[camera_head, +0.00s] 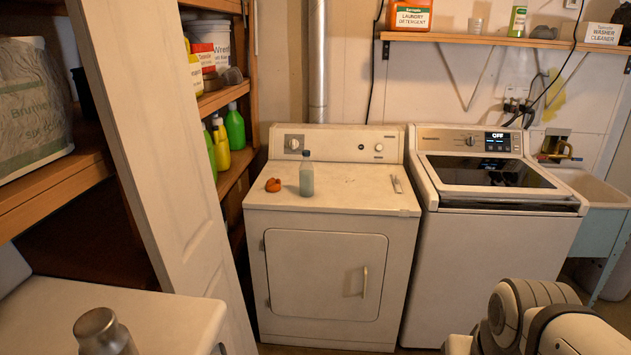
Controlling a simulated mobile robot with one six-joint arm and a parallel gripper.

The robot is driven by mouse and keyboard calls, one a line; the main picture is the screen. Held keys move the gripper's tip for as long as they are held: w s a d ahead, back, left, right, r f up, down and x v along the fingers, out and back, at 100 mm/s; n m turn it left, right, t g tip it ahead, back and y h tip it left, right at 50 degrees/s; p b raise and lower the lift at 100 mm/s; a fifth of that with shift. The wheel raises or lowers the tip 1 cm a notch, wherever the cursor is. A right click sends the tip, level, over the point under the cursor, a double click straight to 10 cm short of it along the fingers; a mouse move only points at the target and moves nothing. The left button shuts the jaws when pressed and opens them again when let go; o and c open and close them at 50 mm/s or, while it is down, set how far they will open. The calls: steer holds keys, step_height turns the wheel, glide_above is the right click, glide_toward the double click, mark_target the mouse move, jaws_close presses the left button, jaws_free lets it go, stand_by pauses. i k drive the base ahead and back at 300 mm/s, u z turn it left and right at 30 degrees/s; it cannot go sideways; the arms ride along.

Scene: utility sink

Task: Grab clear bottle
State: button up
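A clear bottle (306,177) with pale blue-green contents and a dark cap stands upright on top of the white dryer (335,202), left of its middle. An orange object (273,185) lies just to its left, apart from it. A part of my arm shows at the lower right, well away from the bottle. My gripper's fingers are not visible. Another bottle-like container with a metallic cap (101,332) stands at the lower left, cut off by the frame edge.
A washer (495,190) stands right of the dryer, with a utility sink (592,187) beyond. Open shelves with bottles and a white panel (165,150) fill the left. A small light object (396,184) lies on the dryer's right side.

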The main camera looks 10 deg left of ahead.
mark_target(306, 168)
steer(key=u, duration=0.65)
steer(key=i, duration=1)
steer(key=z, duration=0.05)
steer(key=k, duration=0.4)
steer(key=z, duration=0.7)
steer(key=i, duration=1.45)
steer(key=u, duration=0.5)
steer(key=i, duration=0.55)
steer(key=u, duration=0.55)
